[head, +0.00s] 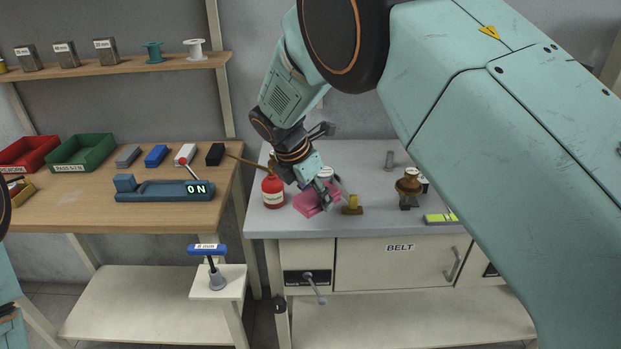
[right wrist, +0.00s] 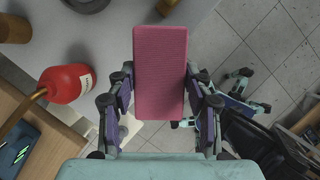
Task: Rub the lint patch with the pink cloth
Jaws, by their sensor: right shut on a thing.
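The pink cloth (head: 308,203) is a thick, block-like pad. It is at the front left of the grey bench, beside the red bottle. My right gripper (head: 325,192) reaches down onto it and is shut on it. In the right wrist view the pink cloth (right wrist: 160,75) sits between the two fingers of my right gripper (right wrist: 160,105), near the bench edge. I cannot tell whether its underside touches the bench top. I cannot make out a lint patch in either view. Only part of my left arm shows at the left edge; its gripper is out of view.
A red bottle (head: 273,191) stands just left of the cloth, and a small yellow-and-brown item (head: 352,205) just right. A brown knobbed device (head: 408,187) stands further right on the grey bench (head: 375,224). A wooden table (head: 90,213) with bins is at left.

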